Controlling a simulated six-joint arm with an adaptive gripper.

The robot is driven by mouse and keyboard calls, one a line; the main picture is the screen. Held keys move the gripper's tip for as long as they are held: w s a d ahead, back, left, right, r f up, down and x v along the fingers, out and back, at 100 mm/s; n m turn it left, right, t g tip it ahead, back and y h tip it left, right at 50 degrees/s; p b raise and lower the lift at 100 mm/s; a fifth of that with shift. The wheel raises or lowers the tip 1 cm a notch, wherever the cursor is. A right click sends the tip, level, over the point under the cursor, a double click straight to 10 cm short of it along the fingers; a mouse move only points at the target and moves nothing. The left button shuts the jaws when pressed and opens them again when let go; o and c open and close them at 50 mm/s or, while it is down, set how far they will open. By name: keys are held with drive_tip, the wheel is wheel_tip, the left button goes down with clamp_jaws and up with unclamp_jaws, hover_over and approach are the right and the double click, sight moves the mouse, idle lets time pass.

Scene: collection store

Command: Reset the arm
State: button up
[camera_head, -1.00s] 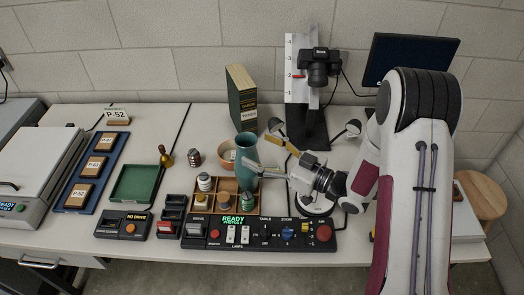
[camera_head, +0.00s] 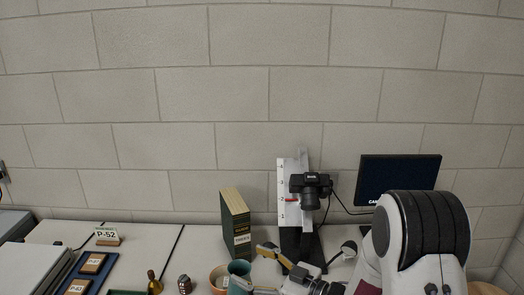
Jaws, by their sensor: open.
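My gripper (camera_head: 262,270) shows at the bottom of the head view, its fingers spread open beside the rim of a teal vase (camera_head: 239,268). The lower finger lies in front of the vase; I cannot tell whether it touches. The lower part of the vase is cut off by the frame edge. My arm comes in from the right.
A camera (camera_head: 311,188) on a copy stand (camera_head: 288,200) stands behind my gripper, with a dark monitor (camera_head: 398,178) to its right. A green book (camera_head: 235,222) stands upright behind the vase. A terracotta bowl (camera_head: 217,279), a brass bell (camera_head: 153,283) and a P-52 sign (camera_head: 107,236) are further left.

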drive_tip(key=w+d+r+m+t+h, duration=0.2)
drive_tip(key=w+d+r+t+h, duration=0.1)
drive_tip(key=d+r+h, duration=0.45)
drive_tip(key=s+d+r+m+h, duration=0.5)
drive_tip(key=s+d+h, duration=0.1)
drive_tip(key=d, duration=0.5)
drive_tip(key=s+f+m+g, duration=0.1)
drive_tip(key=s+m+g, duration=0.4)
drive_tip(key=s, duration=2.4)
drive_tip(key=shift+s+d+f+g+h, duration=0.2)
drive_tip(key=shift+d+g+h, duration=0.25)
drive_tip(key=shift+g, duration=0.45)
drive_tip(key=shift+o, duration=0.4)
